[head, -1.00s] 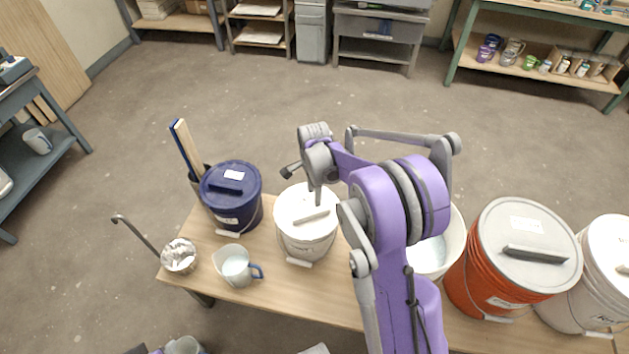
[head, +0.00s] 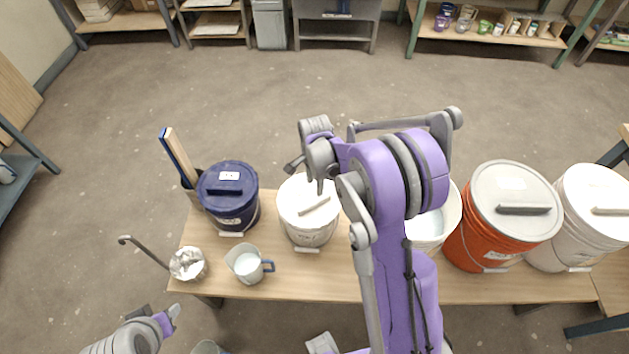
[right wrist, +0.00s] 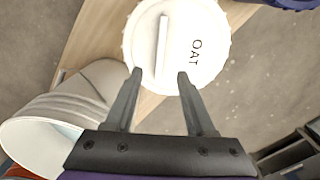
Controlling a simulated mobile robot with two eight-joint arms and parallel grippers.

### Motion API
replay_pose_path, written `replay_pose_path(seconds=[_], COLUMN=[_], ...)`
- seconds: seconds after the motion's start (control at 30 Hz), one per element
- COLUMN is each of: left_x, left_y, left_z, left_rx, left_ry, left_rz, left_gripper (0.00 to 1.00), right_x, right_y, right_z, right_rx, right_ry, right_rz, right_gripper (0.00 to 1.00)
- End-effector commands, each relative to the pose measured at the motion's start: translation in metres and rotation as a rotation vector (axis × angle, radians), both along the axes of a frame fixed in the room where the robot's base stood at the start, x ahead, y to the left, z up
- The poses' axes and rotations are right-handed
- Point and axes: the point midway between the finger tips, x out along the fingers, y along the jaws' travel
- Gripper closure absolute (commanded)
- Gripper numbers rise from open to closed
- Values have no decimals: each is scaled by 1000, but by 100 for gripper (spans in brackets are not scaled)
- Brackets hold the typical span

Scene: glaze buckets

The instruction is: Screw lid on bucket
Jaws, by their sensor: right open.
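A white bucket (head: 308,234) stands mid-table with a white lid (head: 296,196) on top. The lid has a raised bar handle and reads "OAT" in the right wrist view (right wrist: 212,66). My right gripper (head: 319,187) is above this lid. Its two fingers (right wrist: 159,77) are apart, with nothing held between them, by the lid's near edge in the right wrist view. Whether they touch the lid cannot be told. A lidless bucket (head: 452,215) with pale contents stands to the right, partly hidden by my right arm. My left gripper (head: 172,316) is low at the left, in front of the table.
A blue lidded bucket (head: 229,207), a jug (head: 246,266) and a small container with a ladle (head: 187,264) stand left on the table (head: 330,285). An orange bucket (head: 480,245) and another white bucket (head: 590,215), both lidded, stand right.

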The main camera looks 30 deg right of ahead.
Motion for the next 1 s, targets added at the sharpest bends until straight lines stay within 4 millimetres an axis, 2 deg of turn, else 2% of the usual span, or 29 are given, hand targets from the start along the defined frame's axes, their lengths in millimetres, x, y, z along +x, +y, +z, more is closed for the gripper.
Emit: replay_pose_path(seconds=[0.67, 1.0], left_x=[-10, -15], left_y=[0, 0], left_z=[-31, -56], left_rx=[0, 0], left_ry=[18, 29], left_rz=[0, 0], left_gripper=[55, 55], right_x=[0, 0], right_y=[0, 0], right_z=[-54, -82], right_rx=[0, 0], right_ry=[0, 1], right_rz=[-1, -1], right_gripper=[45, 45])
